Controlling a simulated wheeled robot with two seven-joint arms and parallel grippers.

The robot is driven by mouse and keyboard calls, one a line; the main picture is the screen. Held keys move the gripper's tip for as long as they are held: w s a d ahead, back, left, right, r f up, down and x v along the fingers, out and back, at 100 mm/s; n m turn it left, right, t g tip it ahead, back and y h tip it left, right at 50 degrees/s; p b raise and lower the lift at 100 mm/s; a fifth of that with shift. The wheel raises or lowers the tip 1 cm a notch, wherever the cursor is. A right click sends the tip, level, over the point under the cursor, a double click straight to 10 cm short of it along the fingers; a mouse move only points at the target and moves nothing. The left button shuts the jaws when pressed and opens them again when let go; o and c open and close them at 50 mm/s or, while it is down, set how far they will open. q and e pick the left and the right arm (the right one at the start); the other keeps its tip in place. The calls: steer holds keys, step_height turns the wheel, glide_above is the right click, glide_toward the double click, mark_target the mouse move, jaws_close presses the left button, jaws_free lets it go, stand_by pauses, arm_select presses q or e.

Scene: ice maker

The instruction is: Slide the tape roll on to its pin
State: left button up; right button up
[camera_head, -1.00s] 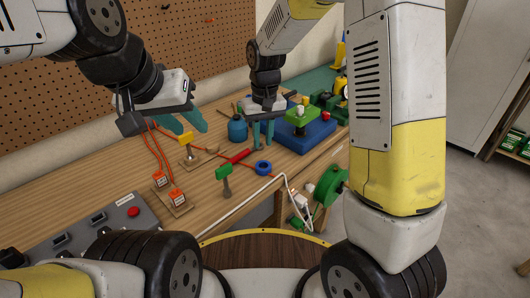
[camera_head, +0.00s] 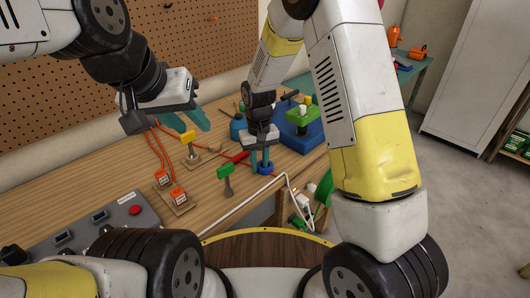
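The tape roll is a small blue ring (camera_head: 265,170) lying on the wooden bench, right of the green-topped post. My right gripper (camera_head: 261,165) points down at it, with its teal fingertips at the ring and partly hiding it. I cannot tell whether the fingers grip it or only stand around it. My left gripper (camera_head: 197,120) is open and empty above the back of the bench. I cannot tell for certain which part is the pin.
A post with a green top (camera_head: 225,171) and one with a yellow top (camera_head: 188,137) stand nearby. A red tool (camera_head: 240,157) lies beside my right gripper. A blue base (camera_head: 304,140) stands behind it. A green reel (camera_head: 324,188) is at the bench edge.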

jaws_close()
steer(key=shift+r, duration=0.15)
